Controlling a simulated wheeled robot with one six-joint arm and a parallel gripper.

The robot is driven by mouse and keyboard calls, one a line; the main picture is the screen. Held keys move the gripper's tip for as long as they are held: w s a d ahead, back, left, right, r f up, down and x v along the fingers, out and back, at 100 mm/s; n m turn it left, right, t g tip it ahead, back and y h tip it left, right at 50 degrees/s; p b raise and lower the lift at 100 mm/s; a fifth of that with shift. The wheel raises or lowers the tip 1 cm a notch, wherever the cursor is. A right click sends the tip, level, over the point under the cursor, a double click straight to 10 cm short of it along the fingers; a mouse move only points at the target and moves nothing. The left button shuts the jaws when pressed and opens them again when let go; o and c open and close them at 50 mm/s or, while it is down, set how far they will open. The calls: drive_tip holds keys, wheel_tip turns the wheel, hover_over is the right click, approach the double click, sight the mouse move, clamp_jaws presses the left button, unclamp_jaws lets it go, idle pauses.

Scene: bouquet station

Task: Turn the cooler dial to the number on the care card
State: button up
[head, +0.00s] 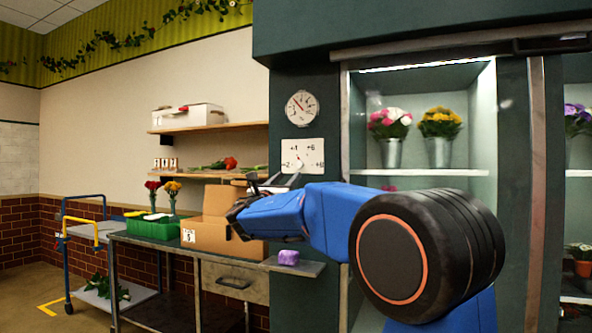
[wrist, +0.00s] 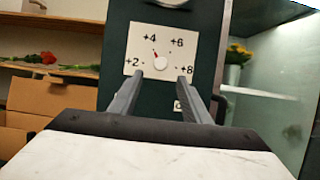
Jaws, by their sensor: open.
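The cooler dial is a white plate (wrist: 135,40) marked +2, +4, +6 and +8, with a round white knob (wrist: 160,63). Its red pointer (wrist: 154,53) tilts up and left, nearest +4. The plate also shows in the head view (head: 312,149), on the dark green cooler front. My gripper (wrist: 160,77) is open, its fingertips on either side of and just below the knob in the wrist view; nothing is between them. I cannot tell if they touch. I cannot identify the care card for certain.
A round gauge (head: 301,107) is above the dial. Glass cooler shelves (head: 419,172) hold flowers at right.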

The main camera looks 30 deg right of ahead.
sight(298, 166)
drive_tip(key=x, duration=0.8)
drive_tip(key=shift+w+d+r, duration=0.15)
drive_tip(key=shift+d, duration=0.15)
drive_tip(key=c, duration=1)
